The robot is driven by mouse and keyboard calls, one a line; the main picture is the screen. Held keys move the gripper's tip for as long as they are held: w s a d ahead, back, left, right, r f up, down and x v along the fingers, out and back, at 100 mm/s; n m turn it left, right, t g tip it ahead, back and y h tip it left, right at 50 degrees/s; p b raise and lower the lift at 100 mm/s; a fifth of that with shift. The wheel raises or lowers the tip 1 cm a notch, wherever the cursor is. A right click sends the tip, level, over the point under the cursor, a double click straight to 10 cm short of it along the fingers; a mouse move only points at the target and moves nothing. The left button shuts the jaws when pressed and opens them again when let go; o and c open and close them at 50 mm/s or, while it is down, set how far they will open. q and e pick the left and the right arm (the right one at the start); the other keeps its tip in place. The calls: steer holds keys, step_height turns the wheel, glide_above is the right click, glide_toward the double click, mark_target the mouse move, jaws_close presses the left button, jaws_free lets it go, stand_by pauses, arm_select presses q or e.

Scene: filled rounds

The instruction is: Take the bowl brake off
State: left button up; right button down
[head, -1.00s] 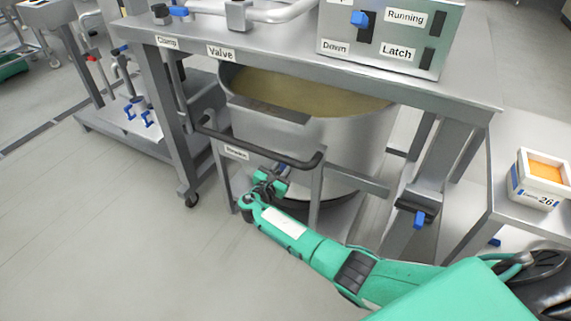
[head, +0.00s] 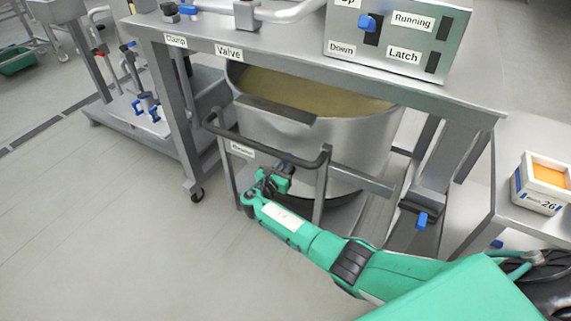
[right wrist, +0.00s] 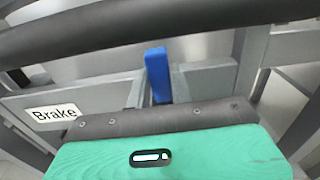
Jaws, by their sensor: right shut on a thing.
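The bowl (head: 350,138) is a large grey metal vessel with a yellowish mass in it, on a wheeled frame under the bench. A Brake label (right wrist: 54,113) is on the frame's grey bar in the right wrist view; the label also shows in the head view (head: 242,150). A blue brake lever (right wrist: 157,75) stands up just beyond my right gripper in the right wrist view. My right gripper (head: 268,178) reaches in below the dark push handle (head: 268,150) beside the label. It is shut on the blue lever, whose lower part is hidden. My left gripper is not in view.
The bench (head: 300,62) above carries Valve and Clamp labels and a control box (head: 395,35). A side table at right holds a white box (head: 541,182) marked 26. Open floor lies at the front left.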

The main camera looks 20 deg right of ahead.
steer(key=c, duration=1.2)
jaws_free()
steer(key=shift+c, duration=0.2)
steer(key=v, duration=1.3)
steer(key=shift+s+a, duration=0.2)
steer(key=shift+a, duration=0.15)
